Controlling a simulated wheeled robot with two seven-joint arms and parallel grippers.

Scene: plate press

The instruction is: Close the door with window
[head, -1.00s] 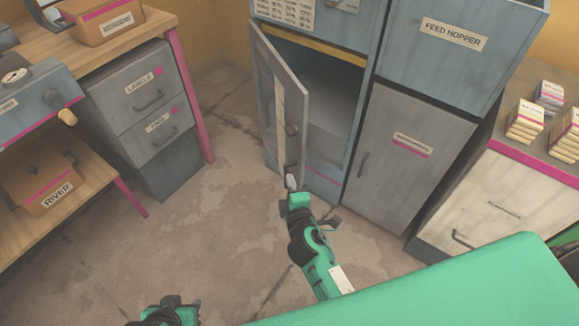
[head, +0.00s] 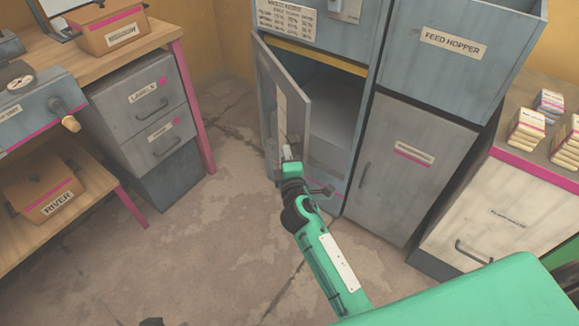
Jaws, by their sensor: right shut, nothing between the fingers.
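The grey door with a window (head: 267,90) stands open on the blue-grey cabinet (head: 370,85), hinged on the opening's left side and swung out toward me. A pale narrow strip, seemingly the window, runs down its face. The cabinet's interior (head: 332,110) shows to the right of the door. My right gripper (head: 287,150) is shut and empty, in front of the lower part of the door's face; I cannot tell whether it touches it. It hides the door's lower part. My left gripper is not clearly visible; only a dark bit of my left arm shows at the bottom edge.
A second grey door (head: 405,165), closed, is right of the opening under the feed hopper (head: 455,50). A white drawer unit (head: 500,215) with small boxes stands at the right. A grey drawer cabinet (head: 150,105) and wooden bench (head: 150,45) stand left. The floor between is clear.

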